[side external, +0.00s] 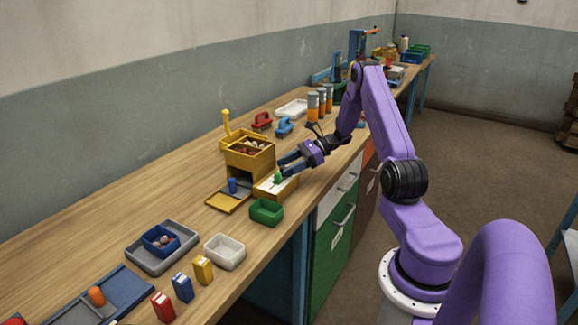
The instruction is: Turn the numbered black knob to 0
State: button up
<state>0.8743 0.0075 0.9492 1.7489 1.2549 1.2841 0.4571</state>
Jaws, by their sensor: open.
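I cannot make out a numbered black knob in this view; any numbers are too small to read. My gripper (285,166) is open, with dark fingers pointing left and down. It is just above and behind a low tan box (269,194) with a pale top. A small green piece (278,177) stands on that pale top, close below the fingers. Whether the fingers touch anything, I cannot tell. The fingers and the green piece hide part of the box top.
A yellow wooden box (249,162) with an open compartment stands just left of my gripper. A blue cylinder (232,185) stands before it. A green bin (266,211) and a white bin (225,251) sit nearer the table's front edge.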

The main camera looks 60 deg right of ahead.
jog(key=shift+c, duration=0.2)
jog(key=c, duration=1)
jog(key=shift+n+y, duration=0.3)
jog(key=n+g, duration=0.1)
jog(key=n+g+y, duration=0.1)
jog(key=g, duration=0.1)
jog(key=n+g, duration=0.1)
jog(key=shift+w+d+n+y, duration=0.2)
jog(key=shift+w+n+y, duration=0.05)
jog(key=shift+n+y, duration=0.15)
jog(key=shift+w+n+g+y, duration=0.1)
jog(key=shift+n+g+y, duration=0.1)
jog(key=shift+n+g, duration=1.1)
jog(key=shift+w+n+g+y, duration=0.1)
jog(key=shift+n+g+y, duration=0.1)
jog(key=shift+n+g, duration=1.1)
jog(key=shift+g, duration=0.6)
jog(key=o, duration=1)
